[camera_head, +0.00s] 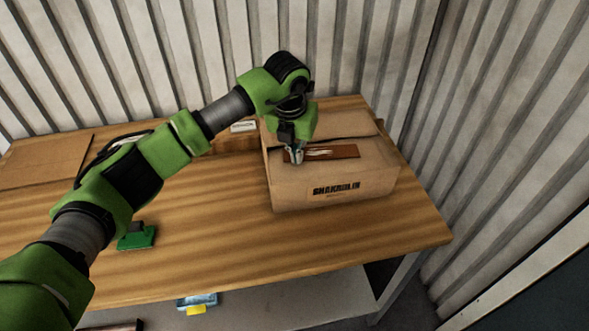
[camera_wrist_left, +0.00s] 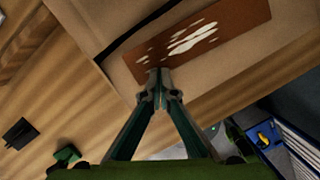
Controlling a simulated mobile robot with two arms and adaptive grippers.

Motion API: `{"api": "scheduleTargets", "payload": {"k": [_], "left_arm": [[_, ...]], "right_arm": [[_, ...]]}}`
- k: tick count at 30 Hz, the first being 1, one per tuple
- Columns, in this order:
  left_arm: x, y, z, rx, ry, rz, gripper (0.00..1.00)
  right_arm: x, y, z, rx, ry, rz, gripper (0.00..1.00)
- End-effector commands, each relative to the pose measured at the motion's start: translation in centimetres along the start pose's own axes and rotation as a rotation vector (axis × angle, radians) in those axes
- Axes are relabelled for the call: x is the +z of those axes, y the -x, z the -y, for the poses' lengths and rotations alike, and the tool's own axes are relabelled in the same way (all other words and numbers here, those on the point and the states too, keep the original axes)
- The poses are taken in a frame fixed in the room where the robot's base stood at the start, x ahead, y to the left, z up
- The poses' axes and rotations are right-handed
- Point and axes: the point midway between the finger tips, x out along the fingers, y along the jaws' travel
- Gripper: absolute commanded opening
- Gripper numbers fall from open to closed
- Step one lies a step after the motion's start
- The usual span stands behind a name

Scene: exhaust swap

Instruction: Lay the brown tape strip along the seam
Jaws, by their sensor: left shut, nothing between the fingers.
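The cardboard box (camera_head: 335,186) stands on the right part of the wooden table. The brown tape strip (camera_head: 343,151) lies flat on its top near the front edge, with pale patches on its surface. My left gripper (camera_head: 297,155) is shut and empty, pointing down at the left end of the strip. In the wrist view its fingertips (camera_wrist_left: 159,75) are at the strip's near end; contact cannot be told. My right gripper is not in view.
A green block-like tool (camera_head: 137,238) lies on the table's front left. A flat cardboard sheet (camera_head: 45,162) lies at the far left. Corrugated walls (camera_head: 345,60) close off the back and right. The table's front middle is clear.

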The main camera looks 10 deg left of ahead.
Motion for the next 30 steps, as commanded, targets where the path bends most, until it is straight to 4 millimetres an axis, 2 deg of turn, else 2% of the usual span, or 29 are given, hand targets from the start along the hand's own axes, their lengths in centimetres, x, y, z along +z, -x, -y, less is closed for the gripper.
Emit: {"api": "scheduleTargets", "payload": {"k": [1, 10, 30], "left_arm": [[0.7, -0.6, 0.0, -0.001, 0.002, 0.001, 0.0], [3.8, -1.1, -0.1, -0.002, -0.001, 0.001, 0.0], [4.2, -1.0, -0.5, 0.0, -0.001, 0.001, 0.0]], "right_arm": [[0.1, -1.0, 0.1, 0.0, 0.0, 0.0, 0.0], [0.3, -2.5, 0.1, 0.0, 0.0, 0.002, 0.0], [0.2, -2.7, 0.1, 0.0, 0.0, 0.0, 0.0]]}}
